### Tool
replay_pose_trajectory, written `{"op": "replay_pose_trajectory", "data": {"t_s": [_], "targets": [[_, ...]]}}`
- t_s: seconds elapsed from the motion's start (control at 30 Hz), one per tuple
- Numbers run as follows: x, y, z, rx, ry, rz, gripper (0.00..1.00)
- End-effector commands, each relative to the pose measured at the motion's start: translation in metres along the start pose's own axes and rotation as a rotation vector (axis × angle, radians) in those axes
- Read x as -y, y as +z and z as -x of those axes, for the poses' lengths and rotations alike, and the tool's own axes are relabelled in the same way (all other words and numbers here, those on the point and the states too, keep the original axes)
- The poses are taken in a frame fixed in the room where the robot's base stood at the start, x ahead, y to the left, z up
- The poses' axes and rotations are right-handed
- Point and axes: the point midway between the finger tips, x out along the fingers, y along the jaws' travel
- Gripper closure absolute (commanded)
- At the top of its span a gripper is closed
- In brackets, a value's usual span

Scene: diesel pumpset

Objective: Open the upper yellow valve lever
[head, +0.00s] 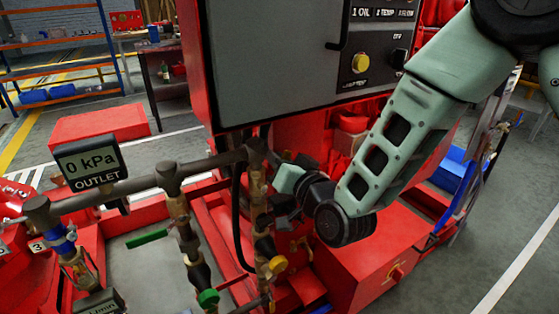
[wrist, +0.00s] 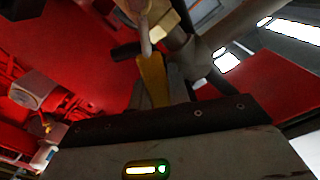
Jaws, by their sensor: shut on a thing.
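The upper yellow valve lever (wrist: 152,78) shows in the wrist view as a yellow bar running up to the pale valve stem and brass body. My gripper (wrist: 160,98) is shut on this lever; its dark fingers lie close around the bar. In the head view my gripper (head: 280,208) is at the right side of the right-hand vertical pipe (head: 257,185). There the gripper hides the upper lever, so its angle to the pipe cannot be told.
A lower yellow handle (head: 271,266) sits on the same pipe. A green round handle (head: 208,298) and a green lever (head: 147,238) are to the left. An outlet gauge (head: 92,168) reads 0 kPa. A grey control cabinet (head: 275,65) stands behind, with the red frame around the pipes.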

Motion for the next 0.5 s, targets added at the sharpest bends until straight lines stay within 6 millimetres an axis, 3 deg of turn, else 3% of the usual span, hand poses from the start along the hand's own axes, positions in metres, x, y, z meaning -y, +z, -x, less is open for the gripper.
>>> {"op": "replay_pose_trajectory", "data": {"t_s": [0.23, 0.27, 0.33, 0.5], "targets": [[0.0001, 0.0016, 0.0007, 0.005, 0.0, -0.001, 1.0], [0.0001, 0.0016, 0.0007, 0.005, 0.0, -0.001, 0.79], [0.0003, 0.0015, 0.0006, 0.004, -0.001, -0.002, 0.6], [0.0024, 0.0012, 0.0002, 0.003, -0.005, -0.003, 0.6]]}}
